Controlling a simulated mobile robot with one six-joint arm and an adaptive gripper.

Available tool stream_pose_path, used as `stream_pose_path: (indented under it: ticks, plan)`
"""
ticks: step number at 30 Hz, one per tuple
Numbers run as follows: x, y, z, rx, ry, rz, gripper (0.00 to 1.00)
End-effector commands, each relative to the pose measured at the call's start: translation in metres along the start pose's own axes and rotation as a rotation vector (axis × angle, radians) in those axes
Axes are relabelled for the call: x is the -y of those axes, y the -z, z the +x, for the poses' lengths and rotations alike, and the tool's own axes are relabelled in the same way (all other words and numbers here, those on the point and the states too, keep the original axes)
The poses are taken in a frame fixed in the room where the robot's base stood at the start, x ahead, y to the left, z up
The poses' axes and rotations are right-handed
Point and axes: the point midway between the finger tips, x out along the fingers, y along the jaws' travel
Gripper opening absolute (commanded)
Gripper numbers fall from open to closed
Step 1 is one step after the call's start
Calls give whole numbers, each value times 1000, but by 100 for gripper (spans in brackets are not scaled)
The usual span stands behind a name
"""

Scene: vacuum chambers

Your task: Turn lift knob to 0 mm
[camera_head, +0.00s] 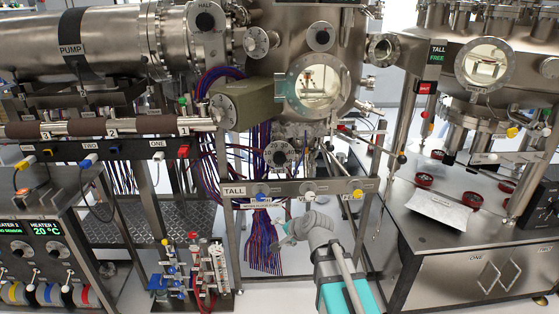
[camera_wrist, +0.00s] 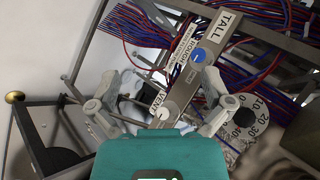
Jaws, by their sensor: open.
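A round dial (camera_head: 278,154) with a dark centre sits under the tall chamber in the head view. In the wrist view, a pale dial plate (camera_wrist: 262,128) with numbers including 0, 10, 20 and 30 lies at the right, with a black knob (camera_wrist: 244,116) beside my right finger. I take these to be the lift knob; its exact setting cannot be read. My gripper (camera_head: 296,232) is below and in front of the TALL panel. In the wrist view my gripper (camera_wrist: 162,92) is open, its grey fingers apart and nothing held between them.
The TALL panel (camera_head: 297,189) carries blue, white and yellow knobs; it also shows tilted in the wrist view (camera_wrist: 190,75). Red and blue cables (camera_head: 265,245) hang behind it. A steel bench (camera_head: 440,250) stands right, and a rack of small valves (camera_head: 195,270) at lower left.

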Motion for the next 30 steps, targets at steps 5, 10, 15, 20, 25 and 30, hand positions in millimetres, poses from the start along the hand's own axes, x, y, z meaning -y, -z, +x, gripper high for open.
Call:
stream_pose_path:
  ticks: [5,10,15,20,25,30]
  plan:
    - [57,18,13,-49,254,330,100]
    - [101,39,15,-61,486,676,100]
    - [131,64,11,-47,704,1040,100]
    - [145,90,7,-18,896,1393,100]
    - [146,111,6,15,1053,1704,100]
    - [142,121,5,31,1137,1874,100]
